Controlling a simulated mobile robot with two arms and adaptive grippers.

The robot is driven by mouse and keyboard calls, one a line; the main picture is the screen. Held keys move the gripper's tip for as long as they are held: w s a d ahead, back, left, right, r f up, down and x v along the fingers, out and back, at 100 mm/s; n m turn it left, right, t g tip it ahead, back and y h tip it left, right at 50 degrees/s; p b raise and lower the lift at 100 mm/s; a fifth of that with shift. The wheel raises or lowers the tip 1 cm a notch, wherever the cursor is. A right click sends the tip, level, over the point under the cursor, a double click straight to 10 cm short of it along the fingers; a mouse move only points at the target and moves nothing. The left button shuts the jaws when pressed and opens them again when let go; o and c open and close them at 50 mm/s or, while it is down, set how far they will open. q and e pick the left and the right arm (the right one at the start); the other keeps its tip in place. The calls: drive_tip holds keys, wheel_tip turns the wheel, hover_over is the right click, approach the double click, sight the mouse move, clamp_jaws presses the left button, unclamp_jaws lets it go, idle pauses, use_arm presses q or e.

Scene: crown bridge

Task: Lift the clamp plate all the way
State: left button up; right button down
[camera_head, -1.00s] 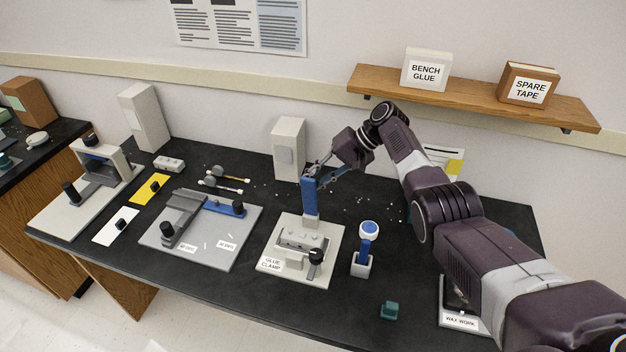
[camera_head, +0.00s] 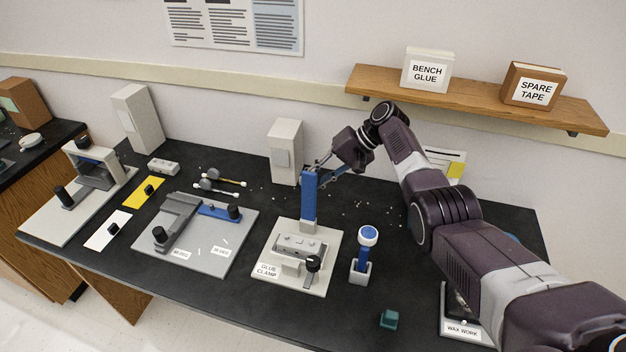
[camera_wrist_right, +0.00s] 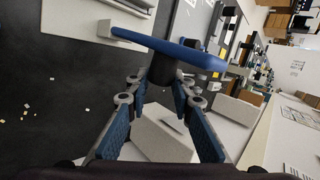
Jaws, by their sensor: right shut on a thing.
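The glue clamp stands on a pale base plate (camera_head: 322,240) labelled GLUE CLAMP. A light grey clamp plate (camera_head: 299,246) lies low over its middle, with a dark knob (camera_head: 313,262) at the front right. A blue lever (camera_head: 310,198) stands nearly upright at the back of the clamp. My right gripper (camera_head: 318,172) is at the lever's upper end. In the right wrist view the lever (camera_wrist_right: 185,50) runs across, and a dark grip (camera_wrist_right: 164,70) on it sits between the finger ends of my right gripper (camera_wrist_right: 162,84), shut on it. My left gripper is not in view.
A blue-topped tool (camera_head: 366,250) stands in a holder right of the clamp. A grey fixture (camera_head: 205,250) lies left. A white box (camera_head: 286,150) stands behind. A small teal block (camera_head: 388,319) is at the front. A shelf (camera_head: 470,100) hangs above.

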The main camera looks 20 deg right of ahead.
drive_tip(key=c, duration=2)
unclamp_jaws()
drive_tip(key=shift+s+d+f, duration=0.1)
drive_tip(key=shift+s+f, duration=0.15)
drive_tip(key=shift+f, duration=0.2)
drive_tip(key=shift+o, duration=1.4)
drive_tip(key=shift+w, duration=0.15)
drive_tip(key=shift+r, duration=0.1)
wheel_tip(320, 180, up, 10)
drive_tip(key=shift+w+d, duration=0.1)
